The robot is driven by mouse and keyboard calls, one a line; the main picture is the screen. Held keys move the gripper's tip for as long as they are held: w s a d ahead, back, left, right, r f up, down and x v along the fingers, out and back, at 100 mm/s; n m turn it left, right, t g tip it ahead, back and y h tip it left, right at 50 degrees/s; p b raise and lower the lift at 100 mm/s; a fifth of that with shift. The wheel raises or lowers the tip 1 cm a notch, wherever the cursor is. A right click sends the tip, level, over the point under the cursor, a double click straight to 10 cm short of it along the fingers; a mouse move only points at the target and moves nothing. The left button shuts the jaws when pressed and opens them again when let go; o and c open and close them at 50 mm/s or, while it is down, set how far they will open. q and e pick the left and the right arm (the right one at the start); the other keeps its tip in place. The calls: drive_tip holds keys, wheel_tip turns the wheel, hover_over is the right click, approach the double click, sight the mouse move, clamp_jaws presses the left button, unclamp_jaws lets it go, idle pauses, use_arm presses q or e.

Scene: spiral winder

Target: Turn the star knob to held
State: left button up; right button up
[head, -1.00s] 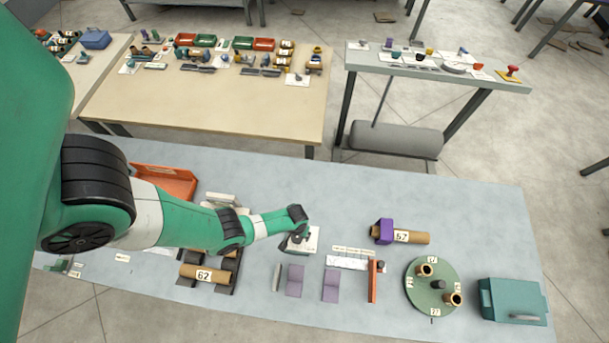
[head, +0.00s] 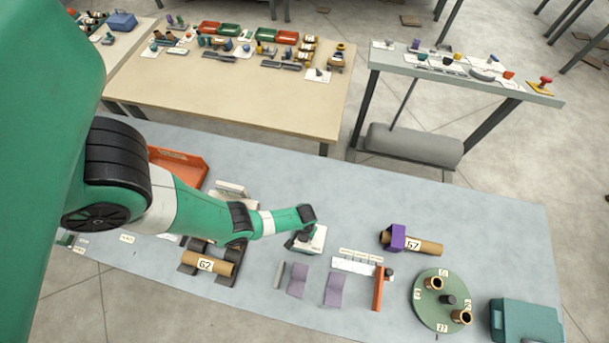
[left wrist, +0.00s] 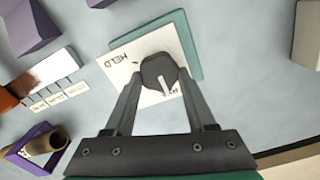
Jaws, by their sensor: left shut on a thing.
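The star knob (left wrist: 158,70) is dark grey with a white pointer line. It stands on a white plate (left wrist: 122,72) with a teal edge behind it. The word HELD is printed on the plate at the knob's upper left; a second label by the pointer is partly covered and unreadable. The pointer line slants down, away from HELD. My left gripper (left wrist: 160,82) is shut on the knob, one finger on each side. In the head view my left gripper (head: 299,241) is at the white plate (head: 317,240) and hides the knob. My right gripper is in neither current view.
Purple blocks (head: 334,289) stand in front of the plate. To the right are a labelled strip with an orange bar (head: 378,289), a tube with a purple collar (head: 398,237), a green turntable (head: 426,312) and a teal box (head: 526,320). An orange tray (head: 190,165) lies behind my arm.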

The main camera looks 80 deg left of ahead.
use_arm(q)
clamp_jaws()
drive_tip(key=shift+m, duration=0.3)
drive_tip(key=m, duration=0.5)
drive_tip(key=shift+w+d, duration=0.1)
drive_tip(key=m, duration=0.6)
drive_tip(key=shift+d+m, duration=0.1)
drive_tip(key=shift+m, duration=0.3)
drive_tip(key=m, duration=0.6)
drive_tip(key=shift+d, duration=0.15)
drive_tip(key=m, duration=0.5)
drive_tip(key=shift+m, duration=0.3)
